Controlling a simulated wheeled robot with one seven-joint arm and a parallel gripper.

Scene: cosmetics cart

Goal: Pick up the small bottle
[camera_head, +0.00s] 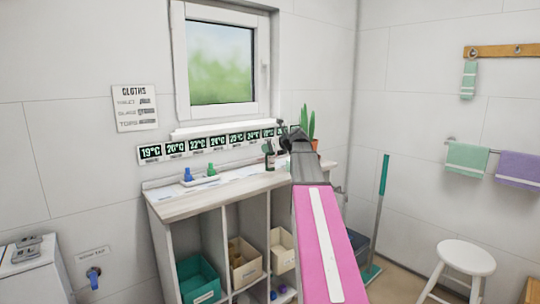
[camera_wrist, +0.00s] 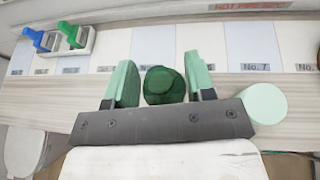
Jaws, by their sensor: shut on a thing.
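The small bottle (camera_wrist: 165,86) is dark green and shows from above in the wrist view, between the two fingers of my gripper (camera_wrist: 160,72). The fingers have pale green pads, and my gripper is shut on the bottle. The bottle's lower part is hidden, so I cannot tell whether it touches the counter. In the head view my gripper (camera_head: 284,140) is over the far right part of the counter (camera_head: 170,208), beyond my pink arm. A dark green shape shows just left of it there, too small to make out.
A pale green round thing (camera_wrist: 265,103) is right of my gripper. Blue (camera_head: 188,174) and green (camera_head: 211,169) items stand further left on the counter. A potted plant (camera_head: 308,122) stands behind my arm. Temperature cards (camera_head: 198,143) line the wall behind the counter.

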